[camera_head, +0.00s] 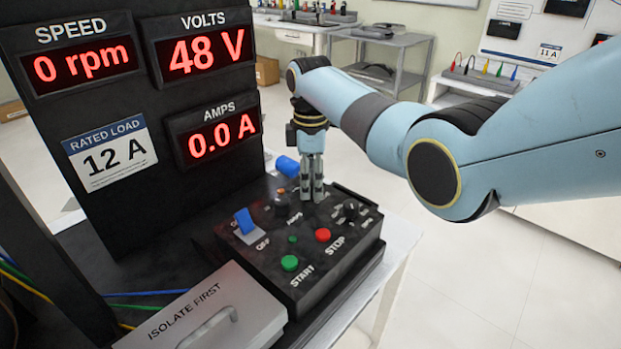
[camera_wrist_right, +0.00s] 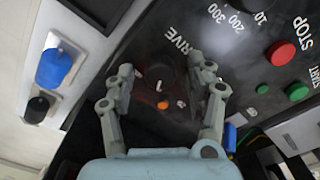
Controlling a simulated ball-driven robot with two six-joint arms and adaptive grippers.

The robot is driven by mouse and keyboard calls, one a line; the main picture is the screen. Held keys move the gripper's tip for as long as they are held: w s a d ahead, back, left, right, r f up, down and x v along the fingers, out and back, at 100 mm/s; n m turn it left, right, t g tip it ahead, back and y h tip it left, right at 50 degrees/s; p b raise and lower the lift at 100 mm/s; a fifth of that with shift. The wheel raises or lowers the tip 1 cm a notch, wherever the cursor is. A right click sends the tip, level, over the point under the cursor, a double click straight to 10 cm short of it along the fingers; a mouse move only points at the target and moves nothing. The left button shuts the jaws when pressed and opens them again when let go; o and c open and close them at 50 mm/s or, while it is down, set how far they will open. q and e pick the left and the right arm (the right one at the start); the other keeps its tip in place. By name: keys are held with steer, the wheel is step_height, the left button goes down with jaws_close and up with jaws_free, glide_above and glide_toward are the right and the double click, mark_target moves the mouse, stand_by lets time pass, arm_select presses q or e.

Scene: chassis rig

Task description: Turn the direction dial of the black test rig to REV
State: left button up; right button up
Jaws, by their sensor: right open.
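The black test rig's control box (camera_head: 345,245) sits low in front of its upright display panel (camera_head: 110,200). My right gripper (camera_head: 312,197) points down at the box's far part, fingers close to its top. In the right wrist view the gripper (camera_wrist_right: 168,110) is open, its two fingers apart on either side of a dark, shadowed dial (camera_wrist_right: 158,78) by the DRIVE lettering. The dial's pointer and REV mark cannot be made out. In the head view the fingers cover that spot. My left gripper is not in view.
A red STOP button (camera_head: 323,234), a green START button (camera_head: 290,263), a blue switch (camera_head: 244,220) and a black knob (camera_head: 350,208) are near the gripper. A blue plug (camera_head: 287,166) stands behind. A grey ISOLATE FIRST cover (camera_head: 215,310) lies in front. The displays read 0 rpm, 48 V, 0.0 A.

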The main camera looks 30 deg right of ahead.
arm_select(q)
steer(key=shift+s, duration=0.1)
arm_select(e)
steer(key=c, duration=0.4)
jaws_close()
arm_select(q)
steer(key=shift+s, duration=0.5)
